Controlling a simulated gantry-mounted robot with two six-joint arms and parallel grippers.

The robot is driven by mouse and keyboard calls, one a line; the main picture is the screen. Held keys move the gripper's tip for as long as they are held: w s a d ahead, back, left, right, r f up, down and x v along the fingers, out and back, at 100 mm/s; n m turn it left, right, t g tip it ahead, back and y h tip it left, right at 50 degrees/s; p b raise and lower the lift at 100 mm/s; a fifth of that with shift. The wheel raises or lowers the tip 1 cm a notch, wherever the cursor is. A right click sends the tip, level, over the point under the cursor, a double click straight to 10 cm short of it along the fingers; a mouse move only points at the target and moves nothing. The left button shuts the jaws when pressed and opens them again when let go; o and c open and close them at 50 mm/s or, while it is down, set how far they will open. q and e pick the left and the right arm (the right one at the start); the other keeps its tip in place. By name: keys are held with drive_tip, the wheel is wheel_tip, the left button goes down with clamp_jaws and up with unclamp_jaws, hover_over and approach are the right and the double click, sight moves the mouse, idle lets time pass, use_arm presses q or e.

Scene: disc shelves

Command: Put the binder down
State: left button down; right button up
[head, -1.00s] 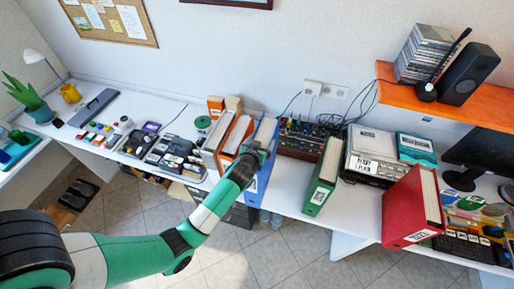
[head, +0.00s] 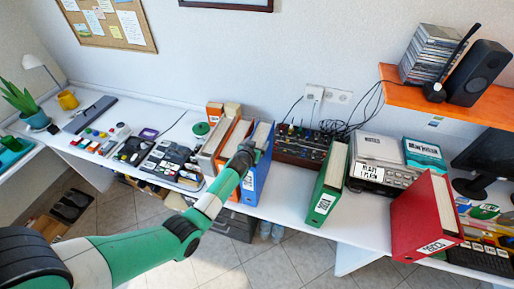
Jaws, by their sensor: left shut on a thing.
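A blue binder (head: 257,177) stands upright on the white desk, at the right end of a row of binders. My left gripper (head: 250,149) is at the top of the blue binder's near side and is shut on it. The gripper and wrist hide part of the binder's spine. The binder's lower end is at the desk's front edge; I cannot tell whether it bears fully on the desk. My right gripper is not in view.
An orange binder (head: 233,141) stands close on the left. A green binder (head: 327,187) and a red binder (head: 424,219) stand to the right. Bare desk (head: 290,185) lies between blue and green. A dark device with cables (head: 301,147) is behind.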

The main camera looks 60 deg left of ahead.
sight(258, 164)
use_arm(q)
drive_tip(key=shift+f, duration=0.45)
drive_tip(key=shift+r, duration=0.15)
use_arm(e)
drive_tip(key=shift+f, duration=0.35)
use_arm(q)
unclamp_jaws()
drive_tip(key=shift+f, duration=0.25)
drive_tip(key=shift+r, duration=0.1)
drive_tip(key=p+v, duration=0.6)
drive_tip(key=v, duration=0.5)
drive_tip(key=shift+s+d, duration=0.1)
drive_tip(key=shift+s+d+r, duration=0.2)
drive_tip(key=shift+s+d, duration=0.05)
drive_tip(key=shift+d, duration=0.05)
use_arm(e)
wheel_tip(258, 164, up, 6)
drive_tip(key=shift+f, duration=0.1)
